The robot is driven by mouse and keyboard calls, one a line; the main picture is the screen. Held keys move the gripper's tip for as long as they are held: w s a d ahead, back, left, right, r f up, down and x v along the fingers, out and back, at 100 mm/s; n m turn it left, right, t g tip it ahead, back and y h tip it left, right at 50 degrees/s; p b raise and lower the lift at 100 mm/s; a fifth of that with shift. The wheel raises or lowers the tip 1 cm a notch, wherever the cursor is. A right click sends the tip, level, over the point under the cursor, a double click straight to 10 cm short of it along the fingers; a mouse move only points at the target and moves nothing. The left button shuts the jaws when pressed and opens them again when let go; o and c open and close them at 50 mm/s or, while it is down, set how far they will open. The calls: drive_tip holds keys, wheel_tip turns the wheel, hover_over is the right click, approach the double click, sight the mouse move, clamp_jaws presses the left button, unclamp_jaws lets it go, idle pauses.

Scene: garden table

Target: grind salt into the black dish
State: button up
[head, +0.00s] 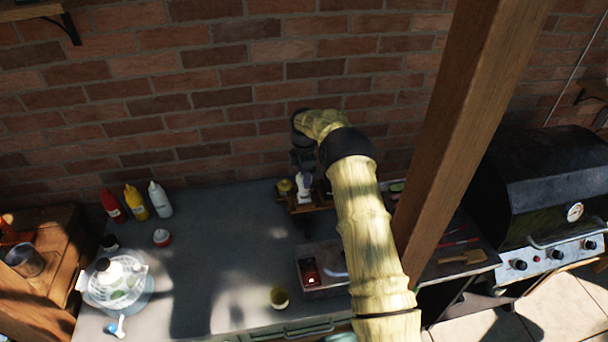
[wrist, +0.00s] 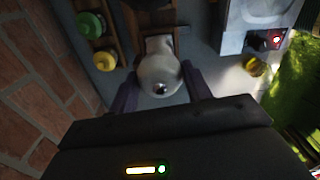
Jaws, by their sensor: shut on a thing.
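A white, round-topped thing (wrist: 158,74), which looks like the salt grinder, stands in a wooden rack (wrist: 126,30). My gripper (wrist: 160,88) is shut on it, with one dark finger on each side of its top. In the head view the white grinder (head: 304,184) shows in the rack (head: 305,207) at the back of the table, under my gripper (head: 303,164). I cannot tell whether the grinder is lifted at all. I cannot make out the black dish for certain in either view; my arm hides part of the table.
A yellow-lidded jar (head: 284,187) is beside the grinder in the rack. A light tray (head: 318,292) with a red item and a small yellowish cup (head: 279,297) are nearer the front. Red, yellow and white bottles (head: 137,202) stand back left. A wooden post (head: 470,130) rises right of my arm.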

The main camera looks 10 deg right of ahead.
drive_tip(key=n, duration=0.5)
drive_tip(key=shift+n, duration=0.4)
drive_tip(key=shift+m, duration=0.3)
drive_tip(key=m, duration=0.6)
drive_tip(key=o, duration=0.9)
drive_tip(key=shift+o, duration=0.2)
drive_tip(key=shift+r, duration=0.1)
drive_tip(key=shift+r+p, duration=2)
drive_tip(key=shift+r, duration=1.4)
